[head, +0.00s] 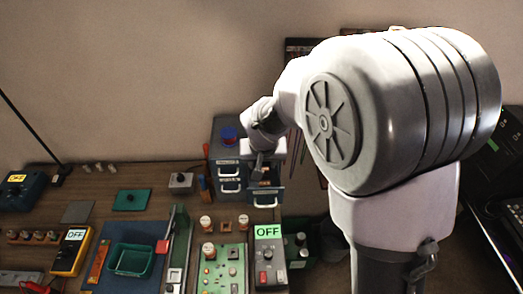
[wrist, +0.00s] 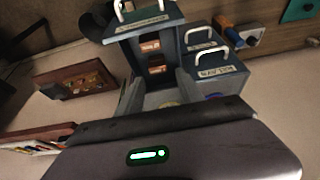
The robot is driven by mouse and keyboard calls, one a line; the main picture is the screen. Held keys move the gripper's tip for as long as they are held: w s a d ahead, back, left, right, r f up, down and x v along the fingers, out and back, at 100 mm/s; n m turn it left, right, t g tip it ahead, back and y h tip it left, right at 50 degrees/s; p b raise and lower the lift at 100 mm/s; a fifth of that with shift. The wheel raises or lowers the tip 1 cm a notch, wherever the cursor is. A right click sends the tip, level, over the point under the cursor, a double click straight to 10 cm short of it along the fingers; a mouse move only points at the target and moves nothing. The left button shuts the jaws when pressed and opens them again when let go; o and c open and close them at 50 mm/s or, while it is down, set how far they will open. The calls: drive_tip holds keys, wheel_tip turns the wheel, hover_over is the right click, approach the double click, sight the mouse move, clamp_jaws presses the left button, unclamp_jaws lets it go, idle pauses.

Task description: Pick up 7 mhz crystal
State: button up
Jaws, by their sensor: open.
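A grey-blue drawer cabinet (head: 228,140) stands at the back of the bench with its upper right drawer (head: 266,197) pulled out. In the wrist view two small orange-brown blocks (wrist: 150,46) (wrist: 157,69) with pale labels lie in the open drawer (wrist: 146,20). They look like crystals, but their print is too small to show which is 7 MHz. My gripper (head: 259,172) is open above the open drawer, apart from the blocks as far as I can see. Its fingertips are hard to make out in the head view, and the wrist view shows mainly its dark housing (wrist: 170,150).
Other labelled drawers (wrist: 212,68) with white handles are shut beside the open one.

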sight(263, 168)
drive_tip(key=x, duration=0.3)
drive_tip(key=b+x, duration=0.1)
drive_tip(key=x, duration=0.5)
drive_tip(key=shift+w+d+r, duration=0.15)
drive_tip(key=shift+w+d, duration=0.15)
drive_tip(key=shift+r, duration=0.1)
drive_tip(key=shift+s, duration=0.1)
drive_tip(key=shift+c, duration=0.4)
clamp_jaws()
drive_tip(key=shift+r, duration=0.1)
